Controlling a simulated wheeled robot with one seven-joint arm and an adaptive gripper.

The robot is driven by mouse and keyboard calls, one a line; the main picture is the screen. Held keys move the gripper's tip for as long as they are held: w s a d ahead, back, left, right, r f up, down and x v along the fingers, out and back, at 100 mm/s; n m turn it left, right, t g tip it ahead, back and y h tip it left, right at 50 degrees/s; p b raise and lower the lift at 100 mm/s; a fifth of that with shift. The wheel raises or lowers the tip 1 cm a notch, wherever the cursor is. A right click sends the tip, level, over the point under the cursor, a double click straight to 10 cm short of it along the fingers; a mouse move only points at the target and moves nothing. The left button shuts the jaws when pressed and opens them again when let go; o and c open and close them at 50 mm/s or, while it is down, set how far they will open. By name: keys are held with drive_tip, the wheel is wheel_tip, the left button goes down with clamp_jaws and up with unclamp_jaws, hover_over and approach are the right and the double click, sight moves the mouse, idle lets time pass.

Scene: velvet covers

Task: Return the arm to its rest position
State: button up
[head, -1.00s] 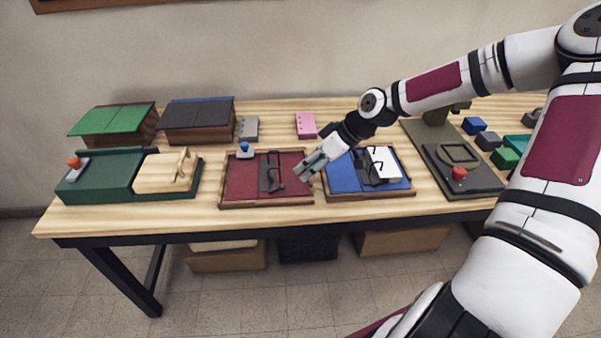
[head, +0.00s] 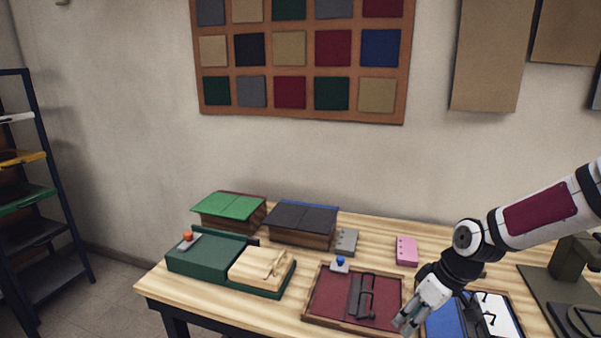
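My gripper (head: 408,318) is at the lower right of the head view, on the end of my white and maroon arm. It hangs over the gap between the red tray (head: 318,311) and the blue tray (head: 445,322). Nothing shows held in it. Its fingers are small and partly seen from the side, so their spacing is unclear. A dark clip with a handle lies in the red tray. The blue tray holds a white sheet (head: 497,312) and another dark clip, and its lower part is cut off by the frame.
A green press with a wooden block (head: 262,268) stands at the left of the table (head: 165,287). Behind are green-topped (head: 228,206) and dark-topped boxes (head: 302,221), a grey block (head: 346,242) and a pink block (head: 406,250). A shelf rack (head: 45,200) stands far left.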

drive_tip(key=s+a+r+m+t+h, duration=0.1)
drive_tip(key=s+a+r+m, duration=0.1)
drive_tip(key=s+r, duration=0.9)
drive_tip(key=s+a+r+m+t+h, duration=0.2)
drive_tip(key=s+r+m, duration=0.3)
drive_tip(key=s+r, duration=0.6)
drive_tip(key=shift+s+a+r, duration=0.35)
drive_tip(key=shift+a+r, duration=0.3)
drive_tip(key=shift+a, duration=0.2)
